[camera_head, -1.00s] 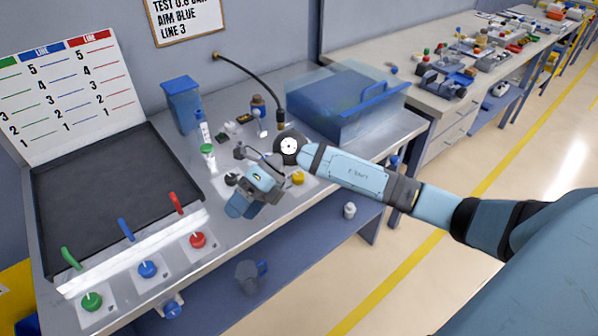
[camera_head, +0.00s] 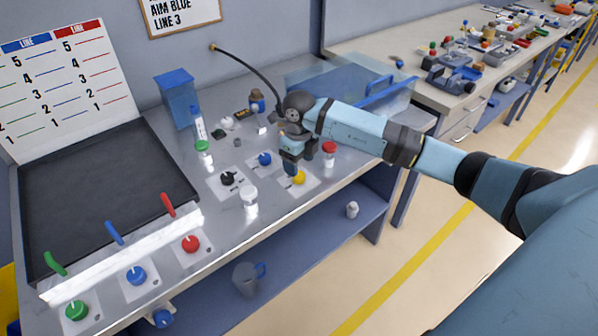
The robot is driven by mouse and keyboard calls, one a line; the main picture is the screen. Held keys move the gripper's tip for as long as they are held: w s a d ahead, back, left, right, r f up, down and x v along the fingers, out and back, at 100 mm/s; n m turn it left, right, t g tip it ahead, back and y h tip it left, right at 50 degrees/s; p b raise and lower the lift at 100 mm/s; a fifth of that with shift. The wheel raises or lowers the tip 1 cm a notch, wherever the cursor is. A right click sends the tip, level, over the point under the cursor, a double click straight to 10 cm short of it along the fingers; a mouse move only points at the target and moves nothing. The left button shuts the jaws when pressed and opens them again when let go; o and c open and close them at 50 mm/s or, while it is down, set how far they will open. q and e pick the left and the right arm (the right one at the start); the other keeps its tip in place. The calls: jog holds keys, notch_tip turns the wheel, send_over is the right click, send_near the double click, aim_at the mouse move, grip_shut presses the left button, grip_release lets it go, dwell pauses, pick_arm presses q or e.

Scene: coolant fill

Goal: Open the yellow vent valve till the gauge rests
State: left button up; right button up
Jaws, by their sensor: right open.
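The yellow vent valve (camera_head: 299,177) is a small round knob on a pale plate near the bench's front edge. My right gripper (camera_head: 292,170) is open and points down just above and behind the yellow knob, a little to its left. I cannot tell whether the fingers touch the knob. Its jaws look empty. The gauge is hidden behind my right wrist and forearm, so its needle cannot be read. My left gripper is not in view.
A blue knob (camera_head: 265,158) and a black knob (camera_head: 227,178) sit left of the yellow one. A clear blue bin (camera_head: 340,85) is behind my arm.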

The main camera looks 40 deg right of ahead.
aim_at(299, 175)
jog(key=shift+f, duration=2.25)
jog(key=shift+c, duration=0.2)
jog(key=c, duration=0.9)
